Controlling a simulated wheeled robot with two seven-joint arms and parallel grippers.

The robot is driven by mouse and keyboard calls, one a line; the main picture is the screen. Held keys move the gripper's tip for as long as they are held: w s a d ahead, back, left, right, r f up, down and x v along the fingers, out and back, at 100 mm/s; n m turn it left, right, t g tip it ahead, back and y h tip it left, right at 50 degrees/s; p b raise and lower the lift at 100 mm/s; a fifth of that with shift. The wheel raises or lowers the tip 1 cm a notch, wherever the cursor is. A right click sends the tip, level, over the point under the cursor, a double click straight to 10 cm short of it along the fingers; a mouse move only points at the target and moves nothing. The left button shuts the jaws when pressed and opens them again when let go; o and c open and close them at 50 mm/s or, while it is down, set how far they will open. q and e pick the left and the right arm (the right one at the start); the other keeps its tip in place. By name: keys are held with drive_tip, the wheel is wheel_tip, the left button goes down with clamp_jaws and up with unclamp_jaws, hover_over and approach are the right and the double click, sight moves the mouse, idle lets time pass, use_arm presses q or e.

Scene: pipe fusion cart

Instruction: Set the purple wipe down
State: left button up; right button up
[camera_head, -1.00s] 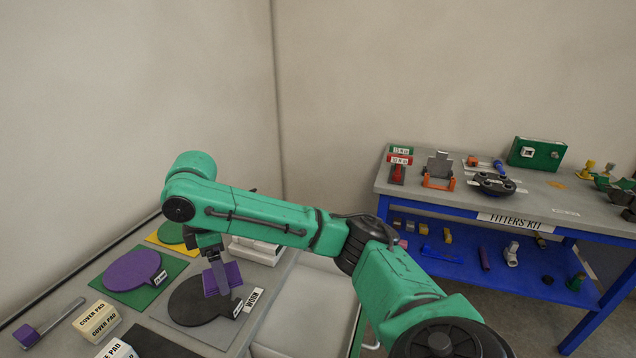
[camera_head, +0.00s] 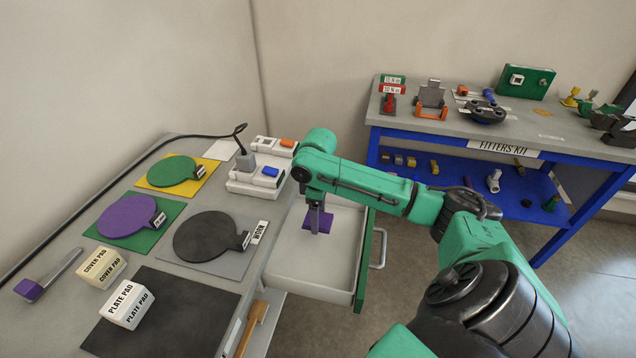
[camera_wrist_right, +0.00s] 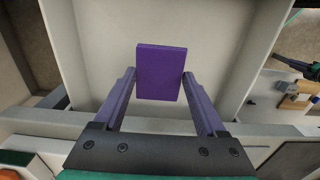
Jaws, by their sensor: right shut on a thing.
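The purple wipe (camera_head: 318,219) is a small flat purple block, held over the open drawer (camera_head: 290,262) at the cart's right side. My right gripper (camera_head: 317,224) is shut on it. In the right wrist view the wipe (camera_wrist_right: 161,73) sits between the two fingertips (camera_wrist_right: 159,82), with the pale drawer floor (camera_wrist_right: 105,60) beyond it. I cannot tell whether the wipe touches the drawer floor. My left gripper is not in view.
The cart top holds a black paddle (camera_head: 205,238) on a grey mat, a purple paddle (camera_head: 128,216), a green paddle (camera_head: 172,171), pad boxes (camera_head: 128,304) and a white switch unit (camera_head: 258,180). The fitters kit bench (camera_head: 500,143) stands at the right. The drawer's inside looks otherwise empty.

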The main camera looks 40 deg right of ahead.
sight(318, 243)
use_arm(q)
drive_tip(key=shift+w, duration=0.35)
use_arm(e)
wheel_tip(318, 243, down, 9)
drive_tip(key=o, duration=1.2)
drive_tip(key=shift+f, duration=0.1)
drive_tip(key=shift+o, duration=0.2)
wheel_tip(318, 243, up, 12)
drive_tip(key=shift+r, duration=0.2)
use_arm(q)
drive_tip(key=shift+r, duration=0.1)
